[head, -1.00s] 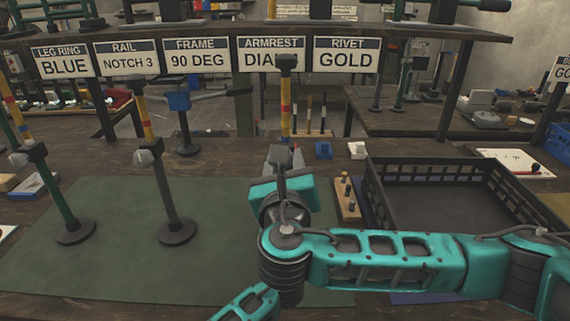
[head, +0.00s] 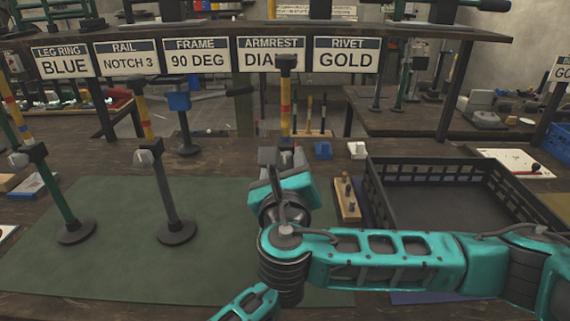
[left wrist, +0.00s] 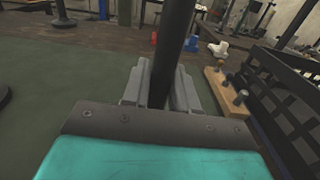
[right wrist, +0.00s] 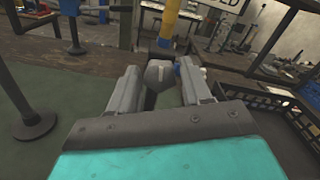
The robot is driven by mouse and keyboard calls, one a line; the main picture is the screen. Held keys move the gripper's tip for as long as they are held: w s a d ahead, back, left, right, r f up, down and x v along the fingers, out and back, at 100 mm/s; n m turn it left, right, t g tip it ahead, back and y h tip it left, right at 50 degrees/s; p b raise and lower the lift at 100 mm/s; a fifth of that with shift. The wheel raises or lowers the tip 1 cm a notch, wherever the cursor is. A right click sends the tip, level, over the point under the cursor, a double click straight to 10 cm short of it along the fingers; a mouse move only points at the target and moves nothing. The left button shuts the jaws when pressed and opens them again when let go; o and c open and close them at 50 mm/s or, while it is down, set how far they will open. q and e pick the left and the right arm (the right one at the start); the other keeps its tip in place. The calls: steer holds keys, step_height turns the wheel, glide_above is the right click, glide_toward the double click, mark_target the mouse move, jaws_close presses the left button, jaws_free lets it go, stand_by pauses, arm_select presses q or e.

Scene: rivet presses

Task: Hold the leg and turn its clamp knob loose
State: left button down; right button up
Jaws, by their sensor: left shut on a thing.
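The leg, with a yellow upper tube banded red and blue (head: 285,105) and a black top, stands behind my right arm in the head view. Its dark lower tube (left wrist: 168,45) stands between the fingers of my left gripper (left wrist: 161,85), which is shut on it. My left gripper is hidden in the head view. My right gripper (right wrist: 161,80) is around the grey clamp knob (right wrist: 158,74), with gaps between fingers and knob, so it is open. It also shows in the head view (head: 281,156). The leg's foot is hidden.
Two similar legs (head: 170,195) (head: 62,190) stand on the green mat (head: 120,265) at left. A black crate (head: 440,165) is at right, beside a wooden block with pegs (head: 346,197). Blue (head: 323,150) and white (head: 357,149) small parts lie behind.

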steer(key=shift+o, duration=1.3)
steer(key=s, duration=1.2)
steer(key=shift+w, duration=0.1)
